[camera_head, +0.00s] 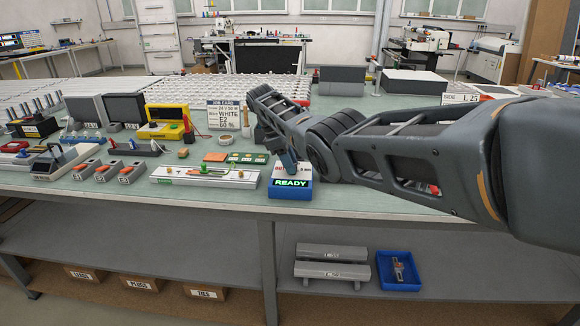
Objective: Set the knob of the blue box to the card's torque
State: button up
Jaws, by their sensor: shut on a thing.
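The blue box (290,191) stands near the front edge of the bench, with a lit green display reading READY on its front. My arm reaches in from the right, and my gripper (289,163) points down at the top of the box. The gripper is shut on the knob, which is mostly hidden behind the fingers, so its setting cannot be read. The job card (223,116) stands upright behind and to the left of the box. It shows WHITE and E2; the other small lines are hard to read.
Left of the box lies a white fixture (205,177) with a green part. Green and orange cards (247,157) lie behind it. A yellow device (166,122) and grey E-labelled blocks (104,172) stand further left. A blue tray (398,285) is on the lower shelf.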

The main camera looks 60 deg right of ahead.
jog(key=shift+m, duration=0.4)
jog(key=o, duration=1)
jog(key=shift+b+v, duration=0.8)
jog(key=shift+v, duration=3.1)
